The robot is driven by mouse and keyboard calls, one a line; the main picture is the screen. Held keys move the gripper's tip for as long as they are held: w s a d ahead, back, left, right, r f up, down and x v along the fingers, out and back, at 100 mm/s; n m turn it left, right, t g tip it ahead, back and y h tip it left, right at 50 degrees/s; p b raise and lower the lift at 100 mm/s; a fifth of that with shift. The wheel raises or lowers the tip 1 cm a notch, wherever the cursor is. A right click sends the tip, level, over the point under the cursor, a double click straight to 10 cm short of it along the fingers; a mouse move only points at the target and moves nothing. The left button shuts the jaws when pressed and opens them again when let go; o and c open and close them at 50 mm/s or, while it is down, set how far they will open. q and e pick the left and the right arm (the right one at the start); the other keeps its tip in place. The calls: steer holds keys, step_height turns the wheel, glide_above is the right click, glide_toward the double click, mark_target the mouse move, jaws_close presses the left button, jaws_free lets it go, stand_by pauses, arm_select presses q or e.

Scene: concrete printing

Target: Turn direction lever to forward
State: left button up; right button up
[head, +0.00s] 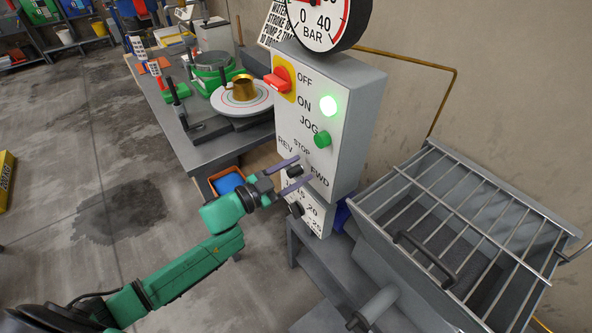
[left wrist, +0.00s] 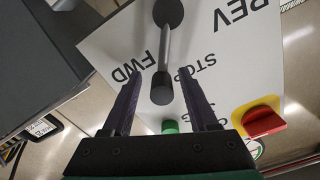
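The direction lever (left wrist: 165,50) is a grey rod with a black knob, on the white control panel (head: 333,110). In the left wrist view it points to the STOP mark, between REV at the right and FWD at the left. In the head view the lever's black knob (head: 294,171) is small and partly hidden by my fingers. My left gripper (head: 304,169) is open in front of the panel. In the left wrist view the gripper's fingers (left wrist: 160,82) stand on either side of the lever's knob end, with gaps on both sides. My right gripper is not in view.
A red switch (head: 277,80), a lit green lamp (head: 328,105) and a green JOG button (head: 322,139) are above the lever. A numbered dial (head: 296,209) is below. A gauge (head: 325,20) tops the panel. A grated hopper (head: 460,220) stands right; a workbench (head: 200,145) stands left.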

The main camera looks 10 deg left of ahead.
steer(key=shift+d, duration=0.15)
arm_select(q)
steer(key=shift+s+a, duration=0.15)
steer(key=shift+a, duration=0.05)
arm_select(e)
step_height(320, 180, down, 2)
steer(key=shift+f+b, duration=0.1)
steer(key=shift+b, duration=0.95)
arm_select(q)
steer(key=v, duration=1.4)
steer(key=shift+s, duration=0.1)
